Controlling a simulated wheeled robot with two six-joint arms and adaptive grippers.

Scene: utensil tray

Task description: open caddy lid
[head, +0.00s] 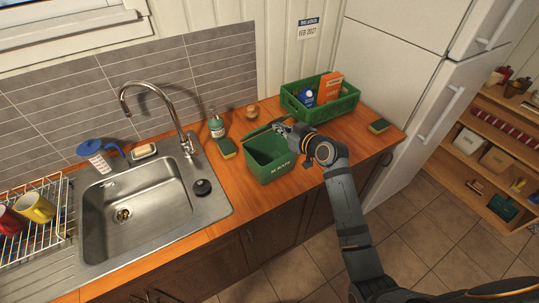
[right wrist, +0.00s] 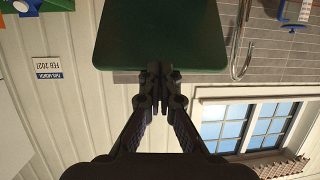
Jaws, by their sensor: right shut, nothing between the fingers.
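The green caddy (head: 275,173) stands on the wooden counter right of the sink, with pale lettering on its front. Its lid looks raised at the back, and a dark interior shows; my right arm hides part of the lid, so its exact angle is hard to tell. My right gripper (head: 281,128) is shut and empty at the caddy's upper back edge. In the right wrist view, the green lid (right wrist: 160,35) fills the top middle, and the shut fingertips of my right gripper (right wrist: 160,70) are at its edge. My left gripper is out of view.
A green crate (head: 343,104) with boxes stands behind, to the right. A bottle (head: 216,127) and a sponge (head: 227,148) are left of the caddy; another sponge (head: 379,126) lies at the right. The sink (head: 135,215) is at the left, the fridge (head: 400,90) at the right.

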